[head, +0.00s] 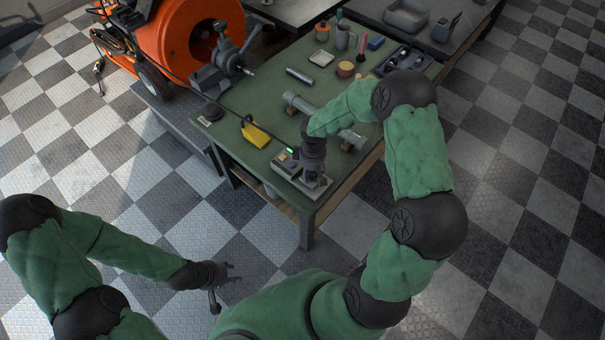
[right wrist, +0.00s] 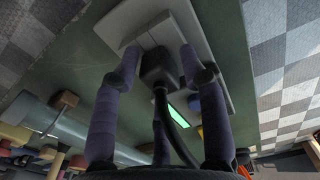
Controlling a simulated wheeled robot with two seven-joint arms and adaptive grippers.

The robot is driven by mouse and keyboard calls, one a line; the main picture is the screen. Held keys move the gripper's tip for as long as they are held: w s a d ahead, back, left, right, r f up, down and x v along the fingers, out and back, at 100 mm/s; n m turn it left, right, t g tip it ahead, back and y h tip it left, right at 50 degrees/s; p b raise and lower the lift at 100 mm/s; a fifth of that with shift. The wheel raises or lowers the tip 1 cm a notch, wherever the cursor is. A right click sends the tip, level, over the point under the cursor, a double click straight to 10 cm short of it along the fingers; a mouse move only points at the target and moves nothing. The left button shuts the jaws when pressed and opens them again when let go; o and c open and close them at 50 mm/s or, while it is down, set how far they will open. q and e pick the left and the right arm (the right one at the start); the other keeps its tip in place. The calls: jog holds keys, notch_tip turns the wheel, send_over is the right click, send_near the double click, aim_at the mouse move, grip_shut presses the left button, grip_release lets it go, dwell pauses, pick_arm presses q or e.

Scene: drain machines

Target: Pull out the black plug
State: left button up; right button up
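The black plug (right wrist: 158,66) sits against a light grey box (right wrist: 112,28) in the right wrist view, with its black cable (right wrist: 172,122) running back toward the gripper. My right gripper (right wrist: 160,62) is open, with its fingers on both sides of the plug and what look like narrow gaps to it. In the head view my right gripper (head: 312,172) is over the box (head: 283,167) near the table's front corner, and it hides the plug there. My left gripper (head: 226,279) is open and empty, low over the floor, away from the table.
The green table (head: 238,112) also holds a yellow object (head: 254,133), a grey pipe (head: 299,104) and several small items. A green light (right wrist: 186,128) shines beside the cable. An orange drain machine (head: 190,38) stands at the back left. Checkered floor lies clear in front.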

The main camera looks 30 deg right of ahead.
grip_shut()
jog(key=shift+f, duration=0.1)
jog(key=shift+s+a, duration=0.1)
jog(key=shift+a, duration=0.05)
jog(key=shift+r, duration=0.2)
dwell(0.8)
jog(key=shift+r+p, duration=0.45)
jog(key=shift+p, duration=0.1)
jog(key=shift+a+r, duration=0.15)
jog(key=shift+r, duration=0.35)
jog(key=shift+r+p, duration=0.35)
jog(key=shift+p, duration=0.15)
jog(key=shift+d+r+p, duration=0.15)
jog(key=shift+r+p, duration=0.25)
jog(key=shift+r, duration=0.2)
jog(key=shift+d+r+p, duration=0.15)
jog(key=shift+r+p, duration=0.25)
jog(key=shift+r, duration=0.15)
